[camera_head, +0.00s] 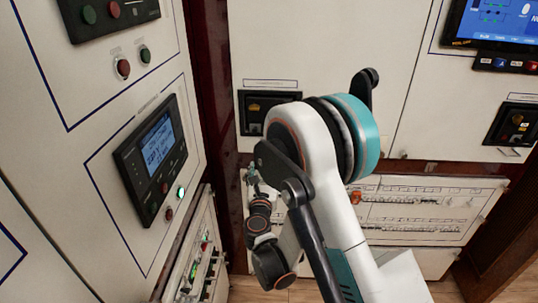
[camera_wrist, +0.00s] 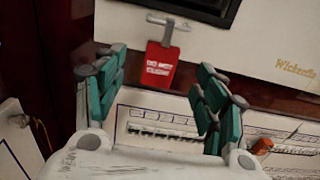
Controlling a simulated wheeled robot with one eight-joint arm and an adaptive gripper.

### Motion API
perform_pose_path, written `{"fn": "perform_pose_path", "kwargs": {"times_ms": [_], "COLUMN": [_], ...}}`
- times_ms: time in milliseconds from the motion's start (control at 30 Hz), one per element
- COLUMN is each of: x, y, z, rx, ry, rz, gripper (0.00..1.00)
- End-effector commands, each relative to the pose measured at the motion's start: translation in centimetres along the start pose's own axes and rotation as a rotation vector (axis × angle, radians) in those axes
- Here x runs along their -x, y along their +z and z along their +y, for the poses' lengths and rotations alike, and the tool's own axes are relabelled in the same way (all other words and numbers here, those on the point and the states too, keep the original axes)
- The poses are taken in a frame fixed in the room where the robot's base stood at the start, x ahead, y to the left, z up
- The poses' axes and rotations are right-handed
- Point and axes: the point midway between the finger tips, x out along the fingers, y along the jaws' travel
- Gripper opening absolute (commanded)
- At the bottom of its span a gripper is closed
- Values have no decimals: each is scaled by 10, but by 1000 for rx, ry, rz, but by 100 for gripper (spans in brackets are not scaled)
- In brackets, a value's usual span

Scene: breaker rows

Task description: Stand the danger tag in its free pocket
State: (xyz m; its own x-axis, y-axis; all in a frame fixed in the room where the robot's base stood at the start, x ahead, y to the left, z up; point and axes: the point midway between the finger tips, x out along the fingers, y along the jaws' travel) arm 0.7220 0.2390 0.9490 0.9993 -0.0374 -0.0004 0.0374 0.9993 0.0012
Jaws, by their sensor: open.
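The danger tag (camera_wrist: 160,60) is a red card with white lettering in the upper middle of the wrist view. Its top is at a small grey bar (camera_wrist: 168,20) on the pale cabinet front. I cannot tell whether it hangs from the bar or only overlaps it. My gripper (camera_wrist: 159,68) is open, with a teal-padded finger on each side of the tag in the picture. The fingers do not visibly touch it. In the head view my gripper (camera_head: 251,174) is small beside the cabinet, and I cannot make out the tag. I cannot identify the free pocket.
A breaker row panel (camera_wrist: 150,131) lies below the tag and continues right in the head view (camera_head: 425,205). An orange piece (camera_wrist: 262,147) sits on it. A left cabinet carries a screen (camera_head: 158,155) and buttons. My arm covers the middle of the head view.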

Motion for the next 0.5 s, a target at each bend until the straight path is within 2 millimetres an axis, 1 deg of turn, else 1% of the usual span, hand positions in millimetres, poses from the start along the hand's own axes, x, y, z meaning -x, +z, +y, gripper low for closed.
{"fn": "perform_pose_path", "kwargs": {"times_ms": [33, 100, 267, 367, 500], "x": [-9, -17, -25, -32, -51], "y": [4, 3, 0, -4, -12], "z": [-1, 0, 0, -2, -4], "rx": [0, 1, 1, 1, 1], "ry": [-2, -1, 0, -1, -1], "rz": [0, 0, 0, 0, 0], "gripper": [65, 65, 65, 65, 65]}}
